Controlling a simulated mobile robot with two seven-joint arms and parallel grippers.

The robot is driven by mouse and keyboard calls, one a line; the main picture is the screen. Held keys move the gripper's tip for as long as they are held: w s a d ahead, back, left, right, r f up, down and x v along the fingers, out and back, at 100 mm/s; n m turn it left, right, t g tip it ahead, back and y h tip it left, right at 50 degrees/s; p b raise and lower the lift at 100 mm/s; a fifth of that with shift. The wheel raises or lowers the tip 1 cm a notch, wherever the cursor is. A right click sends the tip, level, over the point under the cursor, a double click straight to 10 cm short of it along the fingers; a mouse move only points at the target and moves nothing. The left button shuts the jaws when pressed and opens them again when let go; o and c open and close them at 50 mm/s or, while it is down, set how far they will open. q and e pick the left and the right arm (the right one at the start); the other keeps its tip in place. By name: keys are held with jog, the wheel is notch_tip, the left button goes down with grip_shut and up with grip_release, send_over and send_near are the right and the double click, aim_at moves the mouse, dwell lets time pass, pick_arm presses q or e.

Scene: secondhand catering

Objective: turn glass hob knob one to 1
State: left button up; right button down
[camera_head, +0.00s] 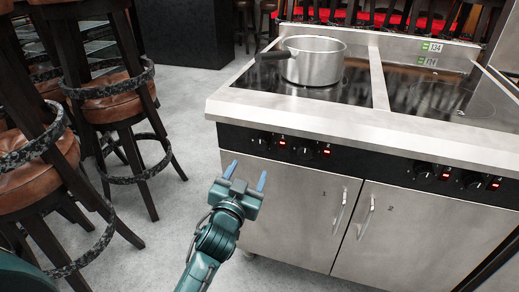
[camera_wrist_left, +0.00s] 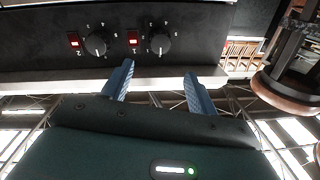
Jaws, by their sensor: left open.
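The hob's black front panel carries several round black knobs. The leftmost knob (camera_head: 262,143), next to a lit red indicator, appears to be knob one. In the left wrist view, which looks turned over, it is the right-hand knob (camera_wrist_left: 160,44), with small white numbers around it. Its exact setting is too small to read. A second knob (camera_head: 305,149) sits beside it, also in the wrist view (camera_wrist_left: 96,45). My left gripper (camera_head: 246,174) is open and empty, below and in front of the leftmost knob, apart from it. My right gripper is not in view.
A steel saucepan (camera_head: 313,60) stands on the left glass hob, its dark handle pointing left. Cupboard doors (camera_head: 290,205) with bar handles are below the panel. Bar stools (camera_head: 110,95) stand at left; grey floor lies between.

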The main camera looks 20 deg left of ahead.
aim_at(261, 145)
pick_arm(q)
jog(key=w+b, duration=0.1)
jog(key=w, duration=1)
jog(key=shift+a, duration=0.15)
jog(key=shift+s, duration=0.1)
jog(key=shift+c, duration=0.5)
jog(key=c, duration=0.9)
